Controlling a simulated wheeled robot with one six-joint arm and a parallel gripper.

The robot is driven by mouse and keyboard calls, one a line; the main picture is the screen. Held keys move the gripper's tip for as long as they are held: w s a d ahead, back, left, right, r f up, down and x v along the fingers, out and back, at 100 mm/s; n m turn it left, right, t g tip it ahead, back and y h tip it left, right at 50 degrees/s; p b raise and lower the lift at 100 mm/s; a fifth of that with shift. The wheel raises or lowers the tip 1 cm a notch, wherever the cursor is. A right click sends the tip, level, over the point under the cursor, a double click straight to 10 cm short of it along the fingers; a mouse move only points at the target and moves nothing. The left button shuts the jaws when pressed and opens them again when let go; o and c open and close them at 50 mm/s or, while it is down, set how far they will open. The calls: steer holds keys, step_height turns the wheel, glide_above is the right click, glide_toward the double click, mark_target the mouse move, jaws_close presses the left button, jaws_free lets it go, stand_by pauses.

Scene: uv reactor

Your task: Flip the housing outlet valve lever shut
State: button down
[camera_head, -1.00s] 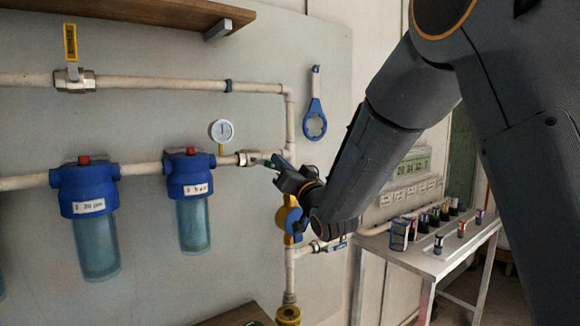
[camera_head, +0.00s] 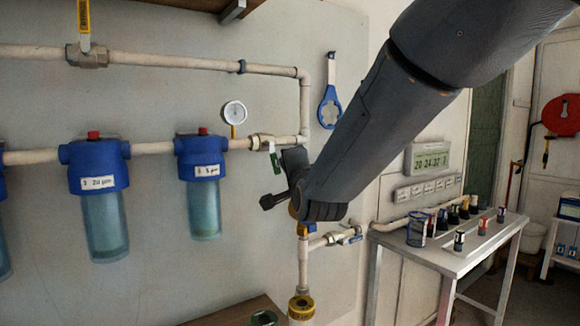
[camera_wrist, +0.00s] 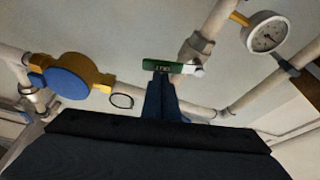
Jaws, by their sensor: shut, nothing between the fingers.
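The housing outlet valve (camera_head: 259,142) sits on the middle pipe, just right of the pressure gauge. Its green lever (camera_head: 266,160) hangs down, across the pipe, in the head view. In the wrist view the green, labelled lever (camera_wrist: 160,66) lies across the pipe beside the metal valve body (camera_wrist: 195,48). My gripper (camera_wrist: 160,78) is shut and empty, its fingertips close against the lever's green part; I cannot tell whether they touch. In the head view my gripper (camera_head: 280,167) is just right of and below the valve, partly hidden by my wrist.
The gauge (camera_head: 235,112) stands close to the valve. A blue wrench (camera_head: 330,105) hangs at right. A yellow-and-blue pipe fitting (camera_wrist: 72,77) is near my gripper. A side table (camera_head: 455,255) holds small vials.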

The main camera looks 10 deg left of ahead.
steer(key=shift+s+a+f+m+g+h+b, duration=0.15)
steer(key=shift+s+a+m+g+b, duration=0.2)
steer(key=shift+m, duration=0.45)
steer(key=shift+s+a+f+m+g+h+b, duration=0.15)
steer(key=shift+a+m+b, duration=0.2)
steer(key=shift+m, duration=0.45)
steer(key=shift+d, duration=0.1)
steer(key=w+d+b, duration=0.3)
steer(key=b, duration=0.1)
steer(key=b+v, duration=0.1)
steer(key=v, duration=0.9)
steer(key=shift+s+b, duration=0.2)
steer(key=shift+b, duration=0.1)
steer(key=shift+f, duration=0.1)
